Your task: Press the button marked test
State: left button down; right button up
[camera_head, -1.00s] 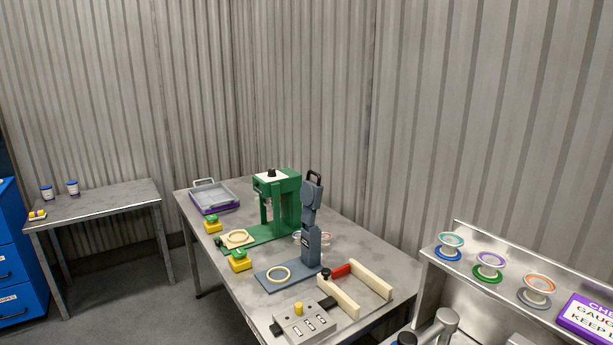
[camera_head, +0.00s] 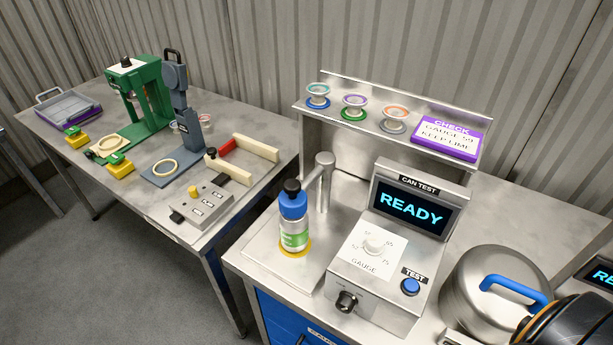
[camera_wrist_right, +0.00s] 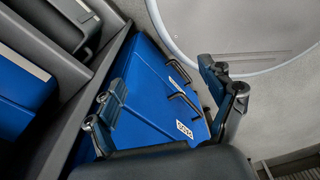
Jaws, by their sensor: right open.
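The blue button (camera_head: 410,287) under a black TEST label (camera_head: 414,274) sits at the lower right of the front panel of the can tester (camera_head: 365,292). The tester's screen (camera_head: 410,207) reads READY under a CAN TEST sign. In the right wrist view my right gripper (camera_wrist_right: 170,95) is open and empty, with its two fingers apart beside blue drawers (camera_wrist_right: 165,95). The button does not show in that view. A dark, rounded shape at the lower right corner of the head view may be part of my arm. My left gripper is not in view.
A blue-capped bottle (camera_head: 293,222) stands left of the tester, by a metal tap (camera_head: 322,180). A steel lidded pot (camera_head: 490,290) with a blue handle stands to its right. The white gauge dial (camera_head: 374,245) and black knob (camera_head: 346,301) are near the button. A purple CHECK sign (camera_head: 447,139) is behind.

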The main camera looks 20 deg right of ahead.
aim_at(411, 285)
jog(key=z, duration=1.35)
